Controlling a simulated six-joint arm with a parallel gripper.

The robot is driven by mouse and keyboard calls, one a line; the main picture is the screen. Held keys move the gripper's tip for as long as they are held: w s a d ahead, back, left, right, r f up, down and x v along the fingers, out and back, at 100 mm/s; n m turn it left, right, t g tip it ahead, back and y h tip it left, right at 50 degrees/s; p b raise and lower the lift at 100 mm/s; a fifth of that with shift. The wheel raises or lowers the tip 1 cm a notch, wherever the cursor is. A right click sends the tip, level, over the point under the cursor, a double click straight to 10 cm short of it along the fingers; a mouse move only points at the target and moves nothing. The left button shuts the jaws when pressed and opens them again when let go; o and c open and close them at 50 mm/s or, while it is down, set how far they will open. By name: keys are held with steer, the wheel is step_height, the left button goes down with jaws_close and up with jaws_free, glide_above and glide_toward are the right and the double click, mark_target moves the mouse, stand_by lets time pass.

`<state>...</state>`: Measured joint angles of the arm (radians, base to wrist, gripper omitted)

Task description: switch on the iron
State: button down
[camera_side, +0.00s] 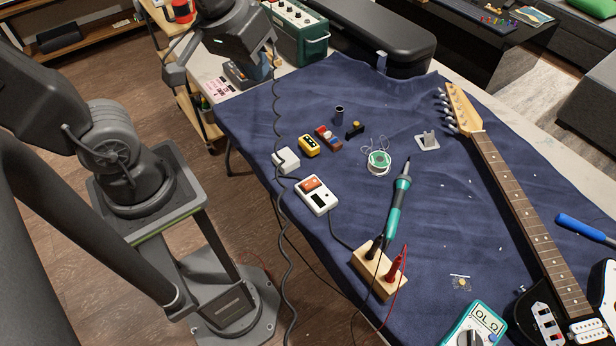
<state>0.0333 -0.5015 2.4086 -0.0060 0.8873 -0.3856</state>
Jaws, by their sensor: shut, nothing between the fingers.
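The soldering iron (399,196) has a teal handle and a dark tip. It stands tilted at the wooden block (366,262), with the handle pointing up and away. A small white switch box (321,203) with an orange-red rocker (312,184) lies on the blue mat, left of the iron. A cable runs from it toward the wooden block. The rocker's position is too small to tell. My gripper (246,45) is at the top left, high above the table's far end and well apart from the switch box. It is shut and empty; its fingertips are hard to make out.
The blue mat (270,110) covers the table. Near the switch box lie a white block (286,160), a yellow part (309,145) and a solder spool (379,162). A guitar (520,200) lies right; a multimeter (474,328) is in front.

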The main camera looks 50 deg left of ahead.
steer(key=w+d+f+n+g, duration=0.2)
steer(key=w+f+n+g, duration=0.1)
steer(key=w+f+n, duration=0.25)
steer(key=n+g, duration=0.3)
steer(key=n, duration=0.6)
glide_above(306, 186)
steer(key=w, duration=0.3)
step_height(306, 186, down, 10)
steer(key=shift+s, duration=0.25)
steer(key=shift+f+m, duration=0.15)
steer(key=shift+m, duration=0.1)
steer(key=f, duration=0.4)
steer(key=s+f, duration=0.1)
steer(key=f, duration=0.4)
steer(key=s+f, duration=0.1)
steer(key=f, duration=0.3)
steer(key=shift+f, duration=0.35)
steer(key=shift+s+f, duration=0.2)
steer(key=shift+f, duration=0.15)
steer(key=shift+w, duration=0.1)
